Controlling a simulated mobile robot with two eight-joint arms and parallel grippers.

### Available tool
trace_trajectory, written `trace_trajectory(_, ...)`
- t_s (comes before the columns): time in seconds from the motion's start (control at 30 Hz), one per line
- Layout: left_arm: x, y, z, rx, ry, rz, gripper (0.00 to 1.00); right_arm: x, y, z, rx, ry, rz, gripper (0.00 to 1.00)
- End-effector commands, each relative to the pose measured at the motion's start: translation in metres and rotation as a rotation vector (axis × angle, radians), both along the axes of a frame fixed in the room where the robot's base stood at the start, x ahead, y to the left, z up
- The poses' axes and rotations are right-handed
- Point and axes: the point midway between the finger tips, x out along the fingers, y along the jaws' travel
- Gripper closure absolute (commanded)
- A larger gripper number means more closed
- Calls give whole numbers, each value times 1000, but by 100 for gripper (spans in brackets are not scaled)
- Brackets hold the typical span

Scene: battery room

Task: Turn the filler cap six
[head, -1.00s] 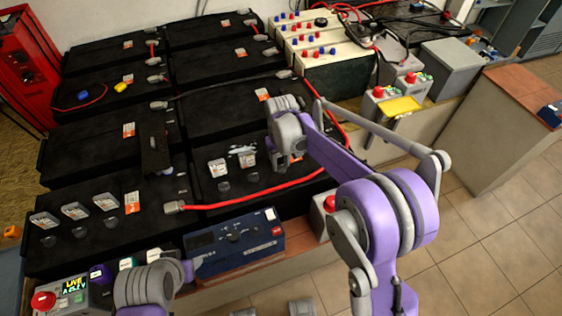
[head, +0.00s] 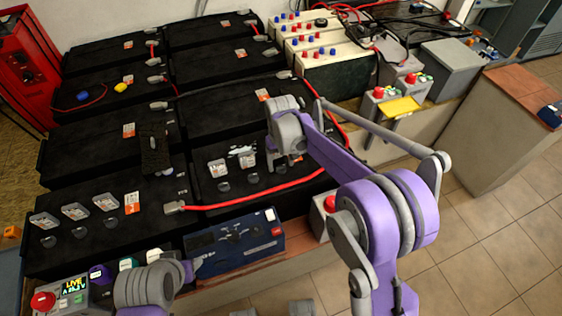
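Dark round filler caps stand in rows on the two front black batteries. Several show on the left front battery (head: 150,240), such as one cap (head: 79,234). Others show on the right front battery (head: 215,205), such as one (head: 223,187) and another (head: 252,179). Clear tags stand behind them; their numbers are too small to read. My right gripper (head: 270,160) points down at the right end of this row. My wrist hides part of it, and cap six cannot be made out for certain. My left gripper (head: 201,262) is low by the blue device, mostly hidden by its wrist.
A red cable (head: 255,196) runs across the right front battery close to the caps. A blue device (head: 240,243) sits at the front ledge. A dark block (head: 155,150) lies between the batteries. A meter with a red button (head: 43,301) stands front left.

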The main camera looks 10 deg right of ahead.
Motion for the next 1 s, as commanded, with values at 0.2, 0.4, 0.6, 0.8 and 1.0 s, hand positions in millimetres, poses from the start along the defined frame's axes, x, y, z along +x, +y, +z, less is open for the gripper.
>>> trace_trajectory(0.2, 0, 0, 0, 0, 0, 0, 50, 0, 0, 0, 0, 1, 1, 30)
trace_trajectory(0.4, 0, 0, 2, 0, -1, 0, 50, 0, 0, 17, 0, 1, 1, 30)
trace_trajectory(0.6, 1, 0, 7, 0, -2, 0, 50, -1, 0, 58, 0, 1, 1, 30)
trace_trajectory(0.8, 1, 0, 11, 0, -3, 0, 50, 0, 0, 92, 0, 1, 1, 30)
trace_trajectory(1.0, 1, 0, 12, 0, -4, 0, 50, 0, 0, 107, 0, 1, 0, 30)
